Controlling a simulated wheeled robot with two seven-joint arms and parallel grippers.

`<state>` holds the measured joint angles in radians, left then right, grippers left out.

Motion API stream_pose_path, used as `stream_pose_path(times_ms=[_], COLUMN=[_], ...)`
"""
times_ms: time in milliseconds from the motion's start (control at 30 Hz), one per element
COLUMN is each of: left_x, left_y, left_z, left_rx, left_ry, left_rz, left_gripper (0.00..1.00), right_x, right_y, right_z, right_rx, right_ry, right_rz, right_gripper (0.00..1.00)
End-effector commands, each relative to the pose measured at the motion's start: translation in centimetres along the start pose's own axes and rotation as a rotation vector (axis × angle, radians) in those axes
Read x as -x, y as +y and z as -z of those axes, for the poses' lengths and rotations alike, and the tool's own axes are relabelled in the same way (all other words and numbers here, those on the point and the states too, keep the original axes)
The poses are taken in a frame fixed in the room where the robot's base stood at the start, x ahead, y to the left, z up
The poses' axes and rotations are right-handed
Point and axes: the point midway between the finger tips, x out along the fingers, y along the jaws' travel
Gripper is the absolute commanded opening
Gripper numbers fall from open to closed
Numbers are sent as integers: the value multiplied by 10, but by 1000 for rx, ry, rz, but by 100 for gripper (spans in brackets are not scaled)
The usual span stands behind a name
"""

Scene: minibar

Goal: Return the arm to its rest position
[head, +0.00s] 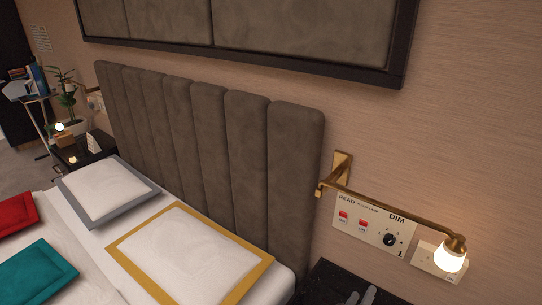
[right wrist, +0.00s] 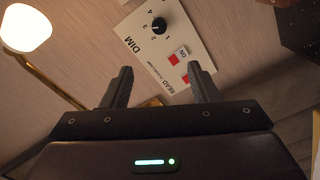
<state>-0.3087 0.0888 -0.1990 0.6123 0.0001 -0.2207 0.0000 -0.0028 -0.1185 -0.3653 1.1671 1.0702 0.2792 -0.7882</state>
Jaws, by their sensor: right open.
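My right gripper (head: 361,296) shows only by its fingertips at the bottom edge of the head view, in front of the dark bedside top and below the wall panel. In the right wrist view its two dark fingers (right wrist: 160,70) stand apart with nothing held between them. The cream wall panel (head: 366,228) has two red rocker switches and a black DIM knob (head: 389,240). The panel also shows beyond the fingers in the right wrist view (right wrist: 144,62), apart from them as far as I can tell. My left gripper is in neither view.
A lit brass wall lamp (head: 450,260) reaches out beside the panel. A dark bedside top (head: 325,283) lies below. The bed, with a gold-edged pillow (head: 190,255), and the padded headboard (head: 245,150) fill the left and middle.

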Motion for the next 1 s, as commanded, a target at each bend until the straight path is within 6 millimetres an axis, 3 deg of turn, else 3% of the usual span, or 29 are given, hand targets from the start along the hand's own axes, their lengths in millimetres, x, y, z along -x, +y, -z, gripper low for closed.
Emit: stream_pose_path(times_ms=[200, 667, 867, 1000], left_x=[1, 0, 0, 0], left_y=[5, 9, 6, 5], left_z=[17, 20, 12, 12], left_rx=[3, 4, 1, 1], left_ry=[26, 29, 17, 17], left_rz=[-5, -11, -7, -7], left_gripper=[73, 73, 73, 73], right_x=[-2, 9, 40, 81], right_y=[-4, -19, -11, 14], right_z=[-6, -17, -13, -9], right_rx=[-70, -363, -518, -560], right_ry=[-32, -171, -280, -385], right_rz=[65, 395, 671, 891], right_gripper=[55, 55, 55, 55])
